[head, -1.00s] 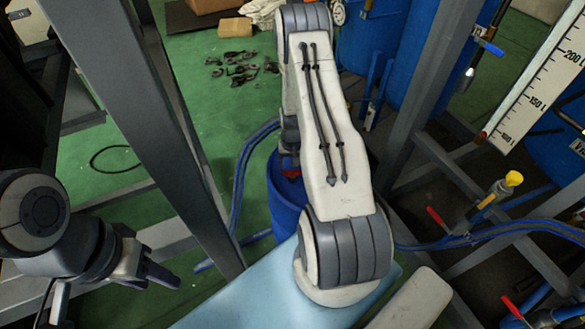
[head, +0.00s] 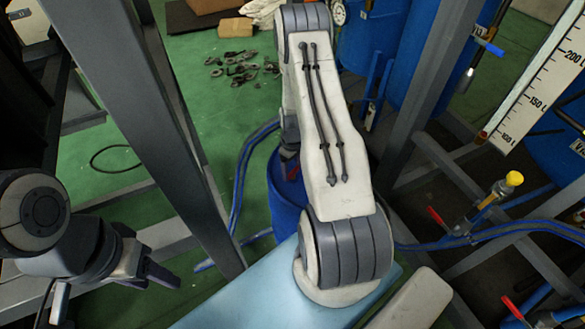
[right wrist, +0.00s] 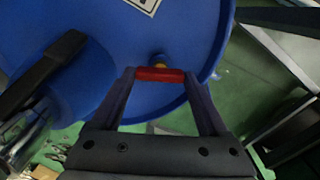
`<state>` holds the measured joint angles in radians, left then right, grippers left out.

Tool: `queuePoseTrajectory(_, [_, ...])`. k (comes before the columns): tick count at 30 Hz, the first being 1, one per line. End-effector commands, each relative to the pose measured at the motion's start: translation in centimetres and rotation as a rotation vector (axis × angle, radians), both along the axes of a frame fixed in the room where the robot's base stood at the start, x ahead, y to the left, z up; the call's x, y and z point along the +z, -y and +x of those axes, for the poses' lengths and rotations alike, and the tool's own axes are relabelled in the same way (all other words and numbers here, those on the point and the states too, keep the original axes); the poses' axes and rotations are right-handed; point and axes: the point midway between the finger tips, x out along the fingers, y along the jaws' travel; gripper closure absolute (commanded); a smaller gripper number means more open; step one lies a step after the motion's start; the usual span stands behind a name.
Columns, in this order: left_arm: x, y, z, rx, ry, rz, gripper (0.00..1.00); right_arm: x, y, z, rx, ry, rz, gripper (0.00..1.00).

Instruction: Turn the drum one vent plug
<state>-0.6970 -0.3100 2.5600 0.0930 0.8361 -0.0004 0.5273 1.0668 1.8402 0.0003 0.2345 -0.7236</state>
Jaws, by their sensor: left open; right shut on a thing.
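A blue drum (right wrist: 140,30) fills the upper part of the right wrist view. A red bar-shaped handle (right wrist: 160,74) sits against its face, with a small yellow fitting (right wrist: 160,60) right behind it. My right gripper (right wrist: 160,76) is shut on the red handle, one finger at each end. In the head view the drum (head: 286,208) shows behind my right arm, which hides most of the handle and gripper. My left gripper (head: 158,277) is open and empty at the lower left, away from the drum.
Grey steel posts (head: 165,130) stand between my left gripper and the drum. Blue hoses (head: 240,180) run beside the drum. Valves with red levers and a yellow cap (head: 514,178) are at the right. Loose dark metal parts (head: 235,68) lie on the green floor.

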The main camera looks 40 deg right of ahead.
Motion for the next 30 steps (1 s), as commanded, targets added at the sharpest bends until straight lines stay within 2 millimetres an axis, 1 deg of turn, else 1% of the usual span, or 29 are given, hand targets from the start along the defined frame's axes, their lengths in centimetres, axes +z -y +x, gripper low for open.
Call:
queuePoseTrajectory(8, [0.03,0.0,0.0,0.0,0.0,0.0,0.5,0.07,0.08,-0.09,0.079,-0.001,0.001,0.78])
queuePoseTrajectory(22, [0.03,0.0,0.0,0.0,0.0,0.0,0.5,0.07,0.1,-0.1,0.091,-0.001,0.001,0.78])
queuePoseTrajectory(23, [0.03,0.0,0.0,0.0,0.0,0.0,0.5,0.07,0.1,-0.11,0.091,-0.001,0.001,0.19])
queuePoseTrajectory(24, [0.03,0.0,0.0,0.0,0.0,0.0,0.5,0.07,0.11,-0.11,0.091,-0.001,0.001,0.04])
queuePoseTrajectory(25, [0.03,0.0,0.0,0.0,0.0,0.0,0.5,0.07,0.11,-0.1,0.091,-0.001,0.001,0.0])
queuePoseTrajectory(30, [0.02,0.0,0.0,0.0,0.0,0.0,0.5,0.04,0.07,-0.06,0.091,-0.001,0.0,0.0])
